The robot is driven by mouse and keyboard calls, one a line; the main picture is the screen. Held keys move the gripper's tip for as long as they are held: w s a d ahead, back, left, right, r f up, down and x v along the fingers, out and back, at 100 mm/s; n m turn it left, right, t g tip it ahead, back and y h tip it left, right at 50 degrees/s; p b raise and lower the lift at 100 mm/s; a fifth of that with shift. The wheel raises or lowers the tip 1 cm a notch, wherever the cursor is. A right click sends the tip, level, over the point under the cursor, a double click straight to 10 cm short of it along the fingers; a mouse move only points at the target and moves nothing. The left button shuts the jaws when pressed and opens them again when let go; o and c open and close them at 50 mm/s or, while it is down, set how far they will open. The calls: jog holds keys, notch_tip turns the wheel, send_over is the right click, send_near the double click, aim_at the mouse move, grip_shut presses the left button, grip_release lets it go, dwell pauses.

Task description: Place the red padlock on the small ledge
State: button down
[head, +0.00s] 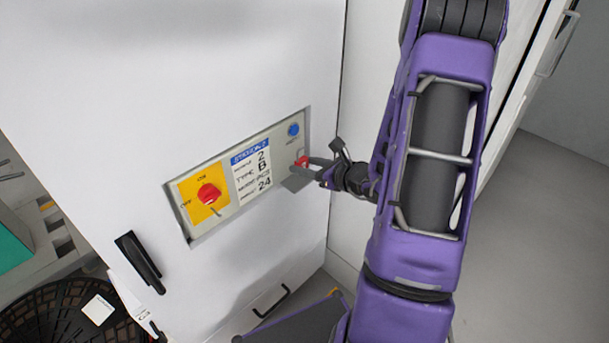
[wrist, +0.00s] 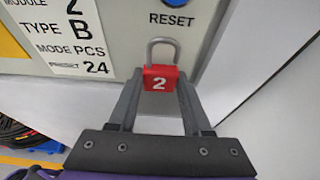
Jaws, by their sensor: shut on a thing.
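In the head view the padlock (head: 301,161) shows as a small red spot in front of the panel's right part, with my gripper (head: 308,167) coming from the right. The small grey ledge (head: 296,183) juts from the panel just below the padlock. I cannot tell whether the padlock touches the ledge.
The panel on the white cabinet (head: 270,60) carries a red rotary switch (head: 209,194) on a yellow plate, a label (head: 251,173) and a blue reset button (head: 293,129). A black door handle (head: 140,262) sticks out lower left. Open floor (head: 550,200) lies at right.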

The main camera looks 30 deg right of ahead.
aim_at(304, 181)
notch_tip(304, 181, down, 3)
jog(key=shift+r+b, duration=0.1)
jog(key=shift+b, duration=0.2)
jog(key=shift+w+f, duration=0.2)
jog(key=shift+f, duration=0.05)
jog(key=shift+f, duration=0.2)
jog(key=shift+c, duration=1.7)
grip_release()
jog(key=shift+r, duration=0.1)
